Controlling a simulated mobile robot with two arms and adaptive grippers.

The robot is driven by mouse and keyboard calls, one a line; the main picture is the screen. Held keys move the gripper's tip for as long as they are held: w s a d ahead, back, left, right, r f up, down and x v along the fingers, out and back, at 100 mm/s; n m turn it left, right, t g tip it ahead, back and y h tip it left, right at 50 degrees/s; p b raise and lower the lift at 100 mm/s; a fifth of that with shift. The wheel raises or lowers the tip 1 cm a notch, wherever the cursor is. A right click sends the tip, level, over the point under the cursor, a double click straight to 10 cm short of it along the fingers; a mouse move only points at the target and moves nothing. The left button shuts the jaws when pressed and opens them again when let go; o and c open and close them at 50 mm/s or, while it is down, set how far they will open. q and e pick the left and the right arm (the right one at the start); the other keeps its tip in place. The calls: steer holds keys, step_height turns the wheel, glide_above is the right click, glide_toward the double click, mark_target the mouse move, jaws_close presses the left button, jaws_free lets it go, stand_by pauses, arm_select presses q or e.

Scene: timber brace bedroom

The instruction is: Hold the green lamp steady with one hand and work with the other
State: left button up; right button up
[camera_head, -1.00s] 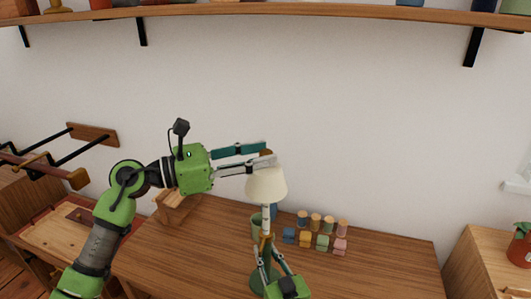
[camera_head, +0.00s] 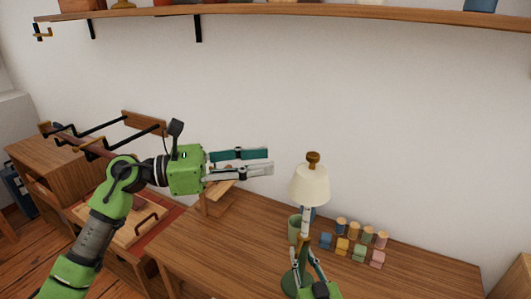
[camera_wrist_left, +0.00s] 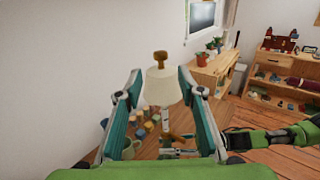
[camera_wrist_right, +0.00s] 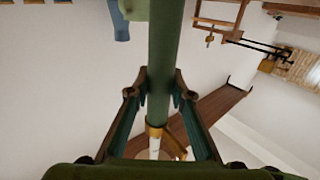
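The green lamp stands upright on the desk, with a cream shade (camera_head: 310,187), a wooden finial (camera_head: 313,158) on top and a green base (camera_head: 290,282). My right gripper (camera_head: 304,243) comes from below and is shut around its stem. In the right wrist view the green stem (camera_wrist_right: 165,45) passes between the fingertips. My left gripper (camera_head: 271,161) is open and empty, left of the shade and apart from it. In the left wrist view the shade (camera_wrist_left: 162,88) and finial (camera_wrist_left: 160,57) show ahead, between the spread fingers.
A green mug (camera_head: 294,230) stands close behind the lamp stem. Several small coloured blocks and wooden cylinders (camera_head: 381,239) stand right of the lamp. A wooden stand (camera_head: 216,197) is at the desk's back left. A wall shelf (camera_head: 270,10) runs above. The desk's right part (camera_head: 430,275) is clear.

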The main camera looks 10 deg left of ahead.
steer(key=o, duration=0.5)
